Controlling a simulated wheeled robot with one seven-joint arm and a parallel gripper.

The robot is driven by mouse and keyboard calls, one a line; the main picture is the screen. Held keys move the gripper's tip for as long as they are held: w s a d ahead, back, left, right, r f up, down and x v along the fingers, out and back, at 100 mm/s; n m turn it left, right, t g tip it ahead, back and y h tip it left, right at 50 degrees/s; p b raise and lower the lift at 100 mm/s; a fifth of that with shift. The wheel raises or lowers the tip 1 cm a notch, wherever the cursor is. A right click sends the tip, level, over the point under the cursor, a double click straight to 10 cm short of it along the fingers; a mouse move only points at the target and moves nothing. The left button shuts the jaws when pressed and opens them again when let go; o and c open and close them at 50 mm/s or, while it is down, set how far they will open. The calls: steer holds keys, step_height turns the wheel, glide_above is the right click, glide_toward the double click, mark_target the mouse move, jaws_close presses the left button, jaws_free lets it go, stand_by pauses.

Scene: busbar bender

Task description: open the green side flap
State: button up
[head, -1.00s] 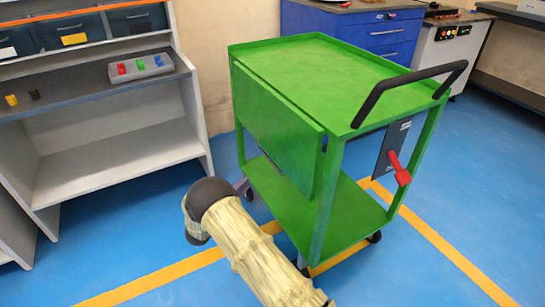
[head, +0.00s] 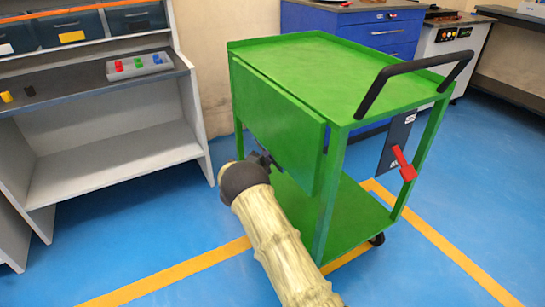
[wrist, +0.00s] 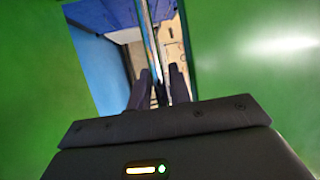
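The green side flap (head: 275,118) hangs down along the left side of the green cart (head: 345,75), close to vertical. My gripper (head: 264,159) is at the flap's lower edge, at its left part; the arm partly hides the lower shelf. In the wrist view my gripper (wrist: 158,90) has its two dark fingers apart. A thin shiny strip (wrist: 150,45) runs up between and beyond the fingertips. Green surfaces fill both sides of that view. I cannot tell whether the fingers touch the strip. A red lever (head: 403,163) sits on a dark plate at the cart's handle end.
A grey shelf bench (head: 110,160) stands at left, with a tray of coloured blocks (head: 139,66) on it. A blue drawer cabinet (head: 375,30) stands behind the cart. A black handle (head: 415,75) sticks up at the cart's right. Blue floor (head: 150,230) is free in front.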

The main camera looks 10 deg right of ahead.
steer(key=shift+w+d, duration=0.1)
steer(key=shift+d, duration=0.05)
steer(key=shift+c, duration=0.2)
jaws_close()
steer(key=shift+r, duration=0.1)
